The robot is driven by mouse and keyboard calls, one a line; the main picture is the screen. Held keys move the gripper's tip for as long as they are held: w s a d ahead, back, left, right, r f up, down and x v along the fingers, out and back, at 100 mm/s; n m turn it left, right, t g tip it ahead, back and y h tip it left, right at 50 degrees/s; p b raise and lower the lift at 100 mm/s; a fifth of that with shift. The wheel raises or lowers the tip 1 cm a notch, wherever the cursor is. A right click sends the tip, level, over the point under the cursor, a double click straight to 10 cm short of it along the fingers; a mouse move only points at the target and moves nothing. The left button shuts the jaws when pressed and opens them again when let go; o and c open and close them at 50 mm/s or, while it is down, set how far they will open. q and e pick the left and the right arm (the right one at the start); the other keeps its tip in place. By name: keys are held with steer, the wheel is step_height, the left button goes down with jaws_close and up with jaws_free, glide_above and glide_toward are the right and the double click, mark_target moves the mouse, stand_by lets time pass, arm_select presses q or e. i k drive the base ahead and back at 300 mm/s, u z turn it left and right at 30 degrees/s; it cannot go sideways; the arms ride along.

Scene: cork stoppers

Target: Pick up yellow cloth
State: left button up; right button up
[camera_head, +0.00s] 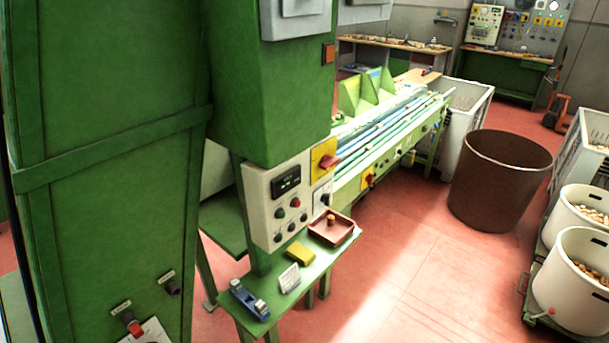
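A small yellow block-like item (300,254), which looks like the folded yellow cloth, lies on a narrow green shelf (318,268) below the machine's control panel. It sits between a reddish-brown tray (334,228) and a small white card or rack (289,278). A blue tool (249,300), perhaps a tape dispenser, lies at the shelf's near end. Neither of my grippers shows in the head view.
A tall green machine cabinet (110,120) fills the left. The control panel (283,203) overhangs the shelf. A brown bin (499,180) and white buckets of corks (572,285) stand at right. The red floor (420,270) between them and the shelf is clear.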

mark_target(302, 254)
steer(key=z, duration=1.15)
steer(key=i, duration=3.85)
steer(key=u, duration=3.25)
